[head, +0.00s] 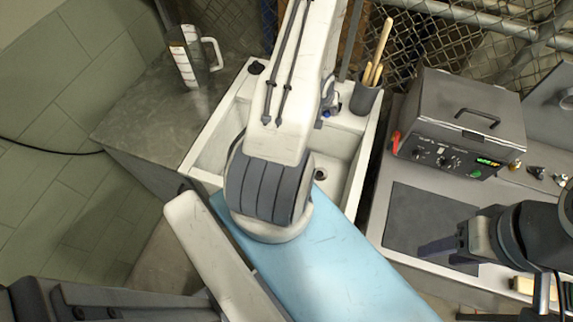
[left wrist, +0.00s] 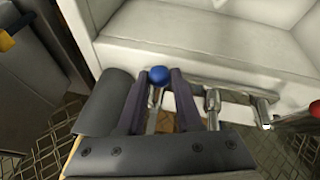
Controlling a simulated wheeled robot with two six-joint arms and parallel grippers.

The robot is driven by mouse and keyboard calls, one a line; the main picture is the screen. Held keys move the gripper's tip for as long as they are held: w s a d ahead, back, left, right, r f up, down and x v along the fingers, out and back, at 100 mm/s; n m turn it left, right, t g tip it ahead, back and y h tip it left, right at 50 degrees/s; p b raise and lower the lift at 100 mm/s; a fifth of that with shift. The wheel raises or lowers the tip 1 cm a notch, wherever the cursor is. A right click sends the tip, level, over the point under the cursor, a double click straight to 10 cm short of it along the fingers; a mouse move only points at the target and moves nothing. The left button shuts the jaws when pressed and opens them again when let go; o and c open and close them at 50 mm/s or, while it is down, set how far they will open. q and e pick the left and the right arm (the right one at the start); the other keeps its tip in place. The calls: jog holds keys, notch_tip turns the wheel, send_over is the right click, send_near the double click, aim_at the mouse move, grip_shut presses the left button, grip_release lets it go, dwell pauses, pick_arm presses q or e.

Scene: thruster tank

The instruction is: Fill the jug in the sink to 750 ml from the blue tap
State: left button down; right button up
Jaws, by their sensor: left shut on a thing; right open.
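A clear jug (head: 187,62) with a white handle and a marked strip stands upright on the grey counter left of the sink; its level cannot be read. The white sink (head: 212,143) is in the middle of the head view, and my left arm hides much of its basin. The blue tap knob (left wrist: 158,75) is between the fingers of my left gripper (left wrist: 159,88), which is shut on it. A small blue spot of the tap (head: 327,113) shows beside the arm in the head view. Any running water is hidden. My right gripper (head: 440,247) is open and empty at the right.
A red knob (left wrist: 313,107) is at the right edge of the left wrist view. A grey holder (head: 366,98) with wooden sticks stands at the sink's back right corner. A metal-lidded tank (head: 465,118) with a control panel stands on the right counter, behind a dark mat (head: 425,220).

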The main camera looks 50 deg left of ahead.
pick_arm(q)
jog(key=shift+s+a, duration=0.2)
jog(key=c, duration=0.6)
grip_release()
jog(key=shift+o, duration=0.5)
jog(key=shift+s+a, duration=0.1)
jog(key=shift+a, duration=0.05)
jog(key=shift+w+d, duration=0.2)
jog(key=shift+d, duration=0.05)
jog(key=shift+s+r, duration=0.2)
jog(key=shift+r, duration=0.25)
jog(key=w+r+p+v, duration=0.1)
jog(key=p+v, duration=0.4)
jog(key=v, duration=0.9)
jog(key=shift+w+a+r+p, duration=0.3)
jog(key=shift+w+r+p, duration=0.05)
jog(key=shift+w+r, duration=0.1)
jog(key=shift+f, duration=0.1)
